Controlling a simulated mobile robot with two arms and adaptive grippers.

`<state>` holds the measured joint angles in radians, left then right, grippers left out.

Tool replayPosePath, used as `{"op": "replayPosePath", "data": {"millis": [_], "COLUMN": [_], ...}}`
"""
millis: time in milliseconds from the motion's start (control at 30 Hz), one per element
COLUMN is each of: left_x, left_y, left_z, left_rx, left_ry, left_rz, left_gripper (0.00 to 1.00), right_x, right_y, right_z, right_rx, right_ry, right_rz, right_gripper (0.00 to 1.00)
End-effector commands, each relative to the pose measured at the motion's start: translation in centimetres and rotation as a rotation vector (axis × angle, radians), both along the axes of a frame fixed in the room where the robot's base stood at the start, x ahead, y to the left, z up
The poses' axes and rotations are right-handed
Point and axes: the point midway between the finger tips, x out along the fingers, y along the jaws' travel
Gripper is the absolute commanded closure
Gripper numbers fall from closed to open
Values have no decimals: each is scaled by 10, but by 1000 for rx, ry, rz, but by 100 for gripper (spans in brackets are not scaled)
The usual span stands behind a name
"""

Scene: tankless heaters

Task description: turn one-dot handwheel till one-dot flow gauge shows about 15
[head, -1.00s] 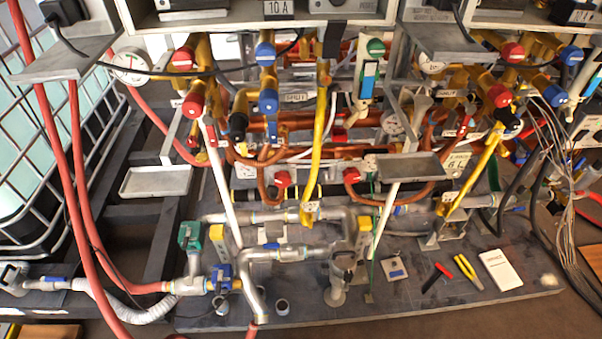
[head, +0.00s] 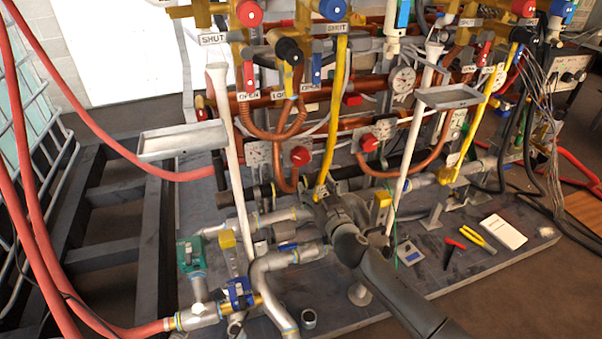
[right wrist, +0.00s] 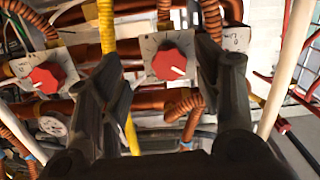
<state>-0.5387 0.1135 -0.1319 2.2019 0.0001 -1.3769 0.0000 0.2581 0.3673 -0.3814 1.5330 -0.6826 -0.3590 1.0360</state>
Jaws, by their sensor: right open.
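Two red handwheels on white dial plates sit on the pipework. The left one (head: 301,156) and the right one (head: 369,142) flank a yellow pipe in the head view. Dot marks are too small to tell, so I cannot say which is one-dot. My right gripper (head: 326,203) is below them, near the yellow pipe's foot. In the right wrist view my right gripper (right wrist: 162,65) is open and empty, with one red handwheel (right wrist: 168,64) framed between its fingers, apparently farther off; the other (right wrist: 45,78) lies left. A round white gauge (head: 403,80) is up right, its reading illegible. My left gripper is not in view.
Yellow pipe (head: 334,110), white posts (head: 228,150) and grey trays (head: 183,140) (head: 449,97) stand around the handwheels. Red-handled and yellow-handled tools (head: 478,241) and a white booklet (head: 503,232) lie on the base plate at right. Red hoses (head: 35,200) run at left.

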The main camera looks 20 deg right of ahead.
Motion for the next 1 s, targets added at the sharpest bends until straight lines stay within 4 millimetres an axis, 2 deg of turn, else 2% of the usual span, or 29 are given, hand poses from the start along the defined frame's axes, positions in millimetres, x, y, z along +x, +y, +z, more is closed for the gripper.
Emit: {"op": "replayPosePath", "data": {"millis": [100, 233, 367, 667, 833, 1000], "left_x": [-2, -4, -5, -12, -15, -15], "left_y": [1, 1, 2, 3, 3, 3], "left_z": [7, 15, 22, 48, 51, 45], "left_rx": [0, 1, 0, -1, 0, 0], "left_ry": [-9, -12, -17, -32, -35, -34], "left_rz": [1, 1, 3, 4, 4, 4], "left_gripper": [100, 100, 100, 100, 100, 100], "right_x": [5, 9, 20, 66, 89, 105], "right_y": [5, 7, 7, 9, 10, 10], "right_z": [21, 32, 33, 32, 32, 31], "right_rx": [13, 20, 20, 19, 19, 21], "right_ry": [-63, -88, -89, -89, -87, -86], "right_rz": [11, 15, 15, 15, 14, 13], "right_gripper": [41, 41, 41, 41, 41, 41]}}
